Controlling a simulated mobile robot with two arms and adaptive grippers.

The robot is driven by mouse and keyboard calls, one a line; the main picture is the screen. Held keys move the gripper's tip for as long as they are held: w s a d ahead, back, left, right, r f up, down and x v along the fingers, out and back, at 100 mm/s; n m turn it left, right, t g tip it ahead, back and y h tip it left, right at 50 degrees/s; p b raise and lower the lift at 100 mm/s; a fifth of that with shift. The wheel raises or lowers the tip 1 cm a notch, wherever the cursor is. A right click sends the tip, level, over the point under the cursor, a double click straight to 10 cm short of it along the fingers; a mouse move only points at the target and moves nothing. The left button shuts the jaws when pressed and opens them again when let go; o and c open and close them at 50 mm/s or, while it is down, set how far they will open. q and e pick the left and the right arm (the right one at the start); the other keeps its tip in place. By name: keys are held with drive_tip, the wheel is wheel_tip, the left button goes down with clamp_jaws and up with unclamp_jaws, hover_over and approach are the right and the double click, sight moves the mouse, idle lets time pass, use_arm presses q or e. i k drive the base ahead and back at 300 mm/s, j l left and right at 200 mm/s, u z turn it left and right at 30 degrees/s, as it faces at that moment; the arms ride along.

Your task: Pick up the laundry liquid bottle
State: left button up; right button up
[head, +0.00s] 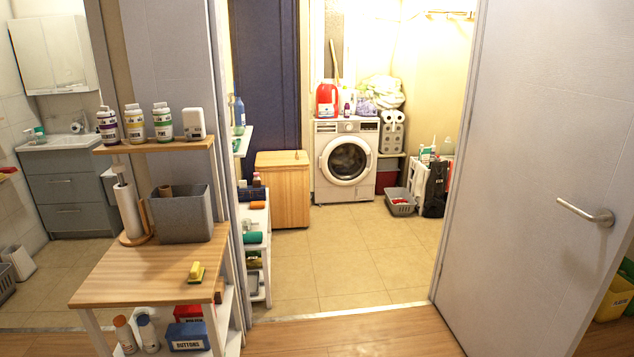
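A large red bottle (327,100) with a pale label stands upright on the left part of the top of the white washing machine (346,128). It looks like the laundry liquid bottle, but the label is too small to read. A small purple bottle (347,110) stands just right of it. Neither of my grippers is in view.
An open grey door (530,160) stands on the right of the doorway. A wooden shelf unit (130,270) stands on the left. A wooden cabinet (283,190) and a grey basket (400,205) flank the washer. The tiled floor (345,250) between is clear.

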sight(239, 106)
drive_tip(key=i+l, duration=0.1)
drive_tip(key=i, duration=1.55)
drive_tip(key=l+u, duration=0.05)
